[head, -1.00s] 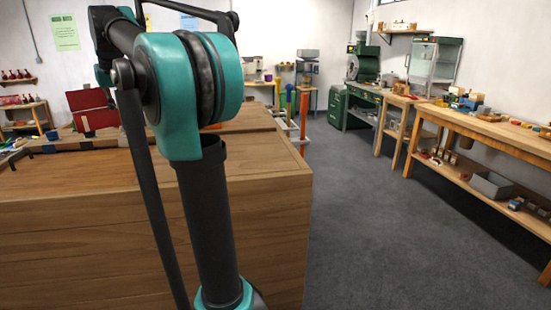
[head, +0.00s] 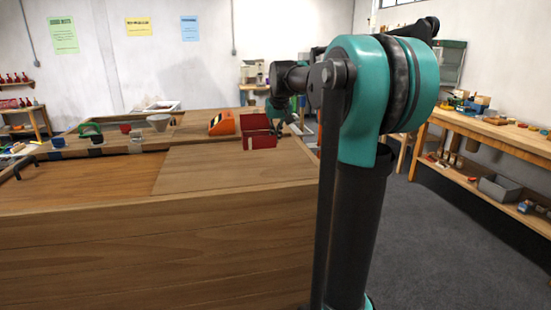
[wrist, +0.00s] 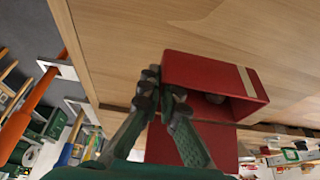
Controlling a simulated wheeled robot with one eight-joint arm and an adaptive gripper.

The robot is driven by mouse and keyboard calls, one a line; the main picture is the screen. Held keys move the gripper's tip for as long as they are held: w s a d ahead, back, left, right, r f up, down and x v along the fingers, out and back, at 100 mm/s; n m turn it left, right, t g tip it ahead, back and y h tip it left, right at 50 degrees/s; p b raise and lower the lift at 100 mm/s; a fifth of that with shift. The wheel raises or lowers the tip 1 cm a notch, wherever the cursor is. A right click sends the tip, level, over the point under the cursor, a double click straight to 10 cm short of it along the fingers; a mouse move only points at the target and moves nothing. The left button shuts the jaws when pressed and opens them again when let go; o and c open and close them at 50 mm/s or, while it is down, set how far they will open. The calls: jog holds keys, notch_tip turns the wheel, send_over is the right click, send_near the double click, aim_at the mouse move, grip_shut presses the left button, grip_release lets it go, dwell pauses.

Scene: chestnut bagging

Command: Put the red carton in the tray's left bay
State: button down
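The red carton (head: 258,139) is at the far right of the wooden bench, open-topped with a raised flap. In the wrist view the carton (wrist: 205,82) lies at the fingertips, with a pale stripe and something small and brown inside. My gripper (wrist: 160,90) has its fingers close together at the carton's near edge and appears shut on it. In the head view my gripper (head: 285,112) is small and partly hidden behind the carton and arm. I cannot tell whether the carton touches the bench. I cannot clearly make out the tray or its left bay.
An orange device (head: 221,123), a grey funnel (head: 159,122) and several small cups stand along the bench's back. The wooden bench top (head: 230,175) is clear in front. A side bench (head: 490,127) with parts stands at the right, beyond grey floor.

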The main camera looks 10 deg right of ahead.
notch_tip(320, 180, down, 8)
jog(key=shift+a+f, duration=0.1)
dwell(0.4)
jog(key=c, duration=1.7)
grip_release()
